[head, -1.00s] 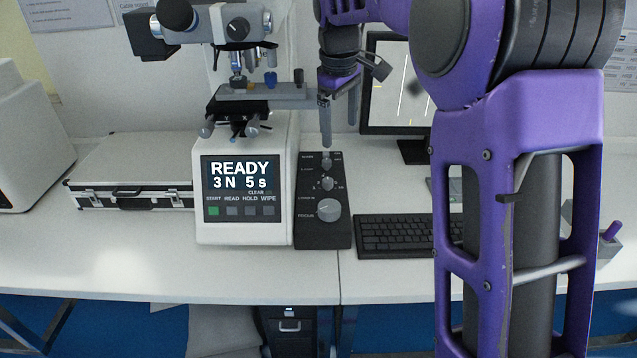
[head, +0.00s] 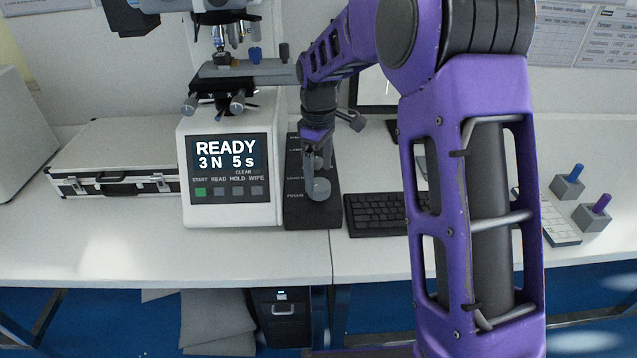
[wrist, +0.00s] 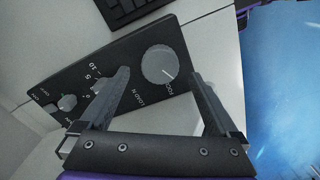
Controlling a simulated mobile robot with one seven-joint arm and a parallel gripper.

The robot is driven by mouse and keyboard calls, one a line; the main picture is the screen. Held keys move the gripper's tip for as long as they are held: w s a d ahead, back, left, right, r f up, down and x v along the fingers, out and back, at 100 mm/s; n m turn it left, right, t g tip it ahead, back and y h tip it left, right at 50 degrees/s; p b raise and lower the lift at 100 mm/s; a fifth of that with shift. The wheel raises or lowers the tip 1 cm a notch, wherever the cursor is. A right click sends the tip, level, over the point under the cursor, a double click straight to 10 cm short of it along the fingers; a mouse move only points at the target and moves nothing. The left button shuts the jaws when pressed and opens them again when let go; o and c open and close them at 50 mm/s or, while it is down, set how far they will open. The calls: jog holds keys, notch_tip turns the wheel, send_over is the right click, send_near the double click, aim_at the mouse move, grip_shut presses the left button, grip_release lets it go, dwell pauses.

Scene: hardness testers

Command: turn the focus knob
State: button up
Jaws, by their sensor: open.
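The focus knob (wrist: 160,64) is a large round grey dial with a pale pointer mark, on a black control panel (wrist: 70,85) with white lettering. In the head view the knob (head: 319,189) sits at the panel's front end, partly behind my gripper. My gripper (wrist: 160,78) is open and empty. Its fingertips are on either side of the knob in the wrist view, with gaps to both sides. In the head view my gripper (head: 316,172) points down at the panel. I cannot tell how far the tips are above it.
The white hardness tester (head: 232,215) reads READY 3 N 5 s, left of the panel. Its stage (head: 240,68) and its handles are close to my arm. Smaller knobs (wrist: 67,101) share the panel. A keyboard (head: 375,213) lies right of it.

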aim_at(319, 184)
jog(key=shift+f, duration=1.6)
jog(key=c, duration=1.4)
jog(key=shift+o, duration=0.2)
jog(key=shift+m, duration=0.3)
jog(key=m+p, duration=0.1)
jog(key=m, duration=0.1)
jog(key=shift+r+m, duration=0.1)
jog(key=shift+m, duration=0.3)
jog(key=m+p, duration=0.1)
jog(key=m, duration=0.3)
jog(key=shift+m, duration=0.3)
jog(key=m+p, duration=0.1)
jog(key=m, duration=0.3)
jog(key=m+p, duration=0.1)
jog(key=m, duration=0.3)
jog(key=shift+d+m, duration=0.1)
jog(key=shift+m, duration=0.2)
